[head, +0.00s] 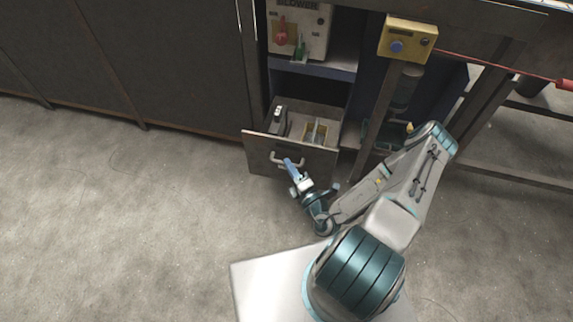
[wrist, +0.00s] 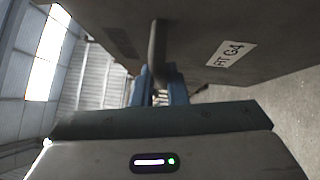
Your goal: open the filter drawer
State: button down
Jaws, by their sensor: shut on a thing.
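The filter drawer (head: 262,150) stands pulled out from the cabinet in the head view, with several items visible inside it. Its front also fills the upper part of the wrist view (wrist: 215,25) and carries a white label (wrist: 231,53). A bar handle (head: 280,160) is on the drawer front; in the wrist view the handle (wrist: 157,50) runs down between my fingers. My gripper (head: 289,165) is shut on the handle. In the wrist view its blue fingers (wrist: 158,88) are on either side of the handle. The exact finger contact is partly hidden.
A blower panel (head: 300,32) with a red knob sits on the shelf above the drawer. A yellow box with a blue button (head: 408,38) is on the post at right. Dark closed cabinets (head: 150,60) stand at left. The floor (head: 130,200) in front is clear.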

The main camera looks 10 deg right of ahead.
jog(key=shift+d+f, duration=0.15)
jog(key=shift+d, duration=0.15)
jog(key=c, duration=1.5)
grip_release()
jog(key=shift+d+h, duration=0.2)
jog(key=shift+h, duration=0.1)
jog(key=shift+o, duration=0.2)
jog(key=p+v, duration=0.1)
jog(key=v, duration=1.2)
jog(key=shift+s, duration=0.4)
